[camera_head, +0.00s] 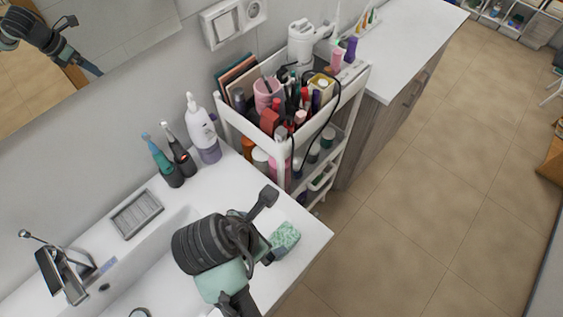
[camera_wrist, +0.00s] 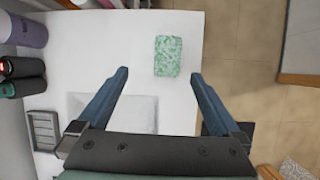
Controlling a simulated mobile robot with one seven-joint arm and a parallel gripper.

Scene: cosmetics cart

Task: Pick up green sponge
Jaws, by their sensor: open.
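The green sponge (camera_head: 286,235) lies on the white counter beside the sink, near the counter's right edge in the head view. In the wrist view the sponge (camera_wrist: 168,56) is a mottled green block, ahead of the fingertips and nearer the right finger. My gripper (camera_wrist: 159,76) is open and empty, with its two blue-grey fingers wide apart. In the head view my gripper (camera_head: 268,252) is over the counter right beside the sponge, hiding part of the counter and sink. The gap in height between fingers and sponge is hard to tell.
A soap dish (camera_head: 137,214), two electric toothbrushes (camera_head: 177,150) and a white-purple bottle (camera_head: 203,130) stand along the wall. A cart (camera_head: 283,150) full of cosmetics stands beyond the counter. The faucet (camera_head: 62,272) is at the left. Open floor lies to the right.

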